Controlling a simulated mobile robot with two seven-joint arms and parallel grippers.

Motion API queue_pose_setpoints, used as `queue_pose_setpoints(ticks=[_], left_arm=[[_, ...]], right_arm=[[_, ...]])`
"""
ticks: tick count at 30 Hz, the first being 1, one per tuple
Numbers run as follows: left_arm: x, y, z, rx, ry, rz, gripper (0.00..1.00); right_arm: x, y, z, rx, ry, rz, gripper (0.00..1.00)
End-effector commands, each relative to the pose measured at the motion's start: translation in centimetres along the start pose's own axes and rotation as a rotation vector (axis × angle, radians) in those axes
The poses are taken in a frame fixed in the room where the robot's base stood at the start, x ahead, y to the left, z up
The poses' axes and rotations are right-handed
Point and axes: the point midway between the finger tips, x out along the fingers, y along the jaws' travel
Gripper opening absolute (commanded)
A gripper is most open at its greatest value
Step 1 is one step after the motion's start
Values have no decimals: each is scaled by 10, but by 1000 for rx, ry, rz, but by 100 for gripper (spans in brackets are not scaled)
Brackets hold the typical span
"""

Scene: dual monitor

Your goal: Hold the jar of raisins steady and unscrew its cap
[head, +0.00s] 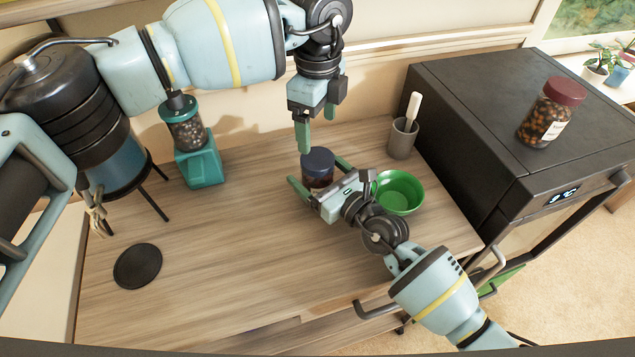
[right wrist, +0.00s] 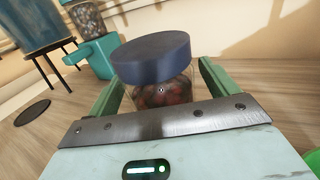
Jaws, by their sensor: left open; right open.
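A clear jar with a dark blue cap (head: 318,162) and dark reddish-brown pieces inside, seemingly the raisins, stands upright on the wooden counter. In the right wrist view its contents (right wrist: 160,93) show below the wide cap. My right gripper (head: 321,178) is open, with one green finger on each side of the jar; whether either touches the glass is unclear. The right gripper's palm hides the jar's lower front. My left gripper (head: 312,135) is open and empty, pointing down above the jar's cap and apart from it.
A green bowl (head: 400,193) sits close to my right wrist. A grey cup (head: 402,139) with a white-handled tool stands behind. A teal grinder (head: 200,163) and a black disc (head: 138,266) are left. A maroon-capped jar (head: 551,112) stands on the black oven (head: 470,95).

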Motion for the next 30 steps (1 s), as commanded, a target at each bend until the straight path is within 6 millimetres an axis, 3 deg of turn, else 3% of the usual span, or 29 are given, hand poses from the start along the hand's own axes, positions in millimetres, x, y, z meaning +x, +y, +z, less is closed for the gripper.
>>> queue_pose_setpoints(ticks=[2,20,25,30], left_arm=[[0,0,0,0,0,0,80],[0,0,0,16,0,0,80],[0,0,0,147,0,0,80],[0,0,0,407,0,1,80]], right_arm=[[0,0,0,0,0,0,81],[0,0,0,0,0,0,2],[0,0,0,0,0,0,0],[0,0,0,0,0,0,0]])
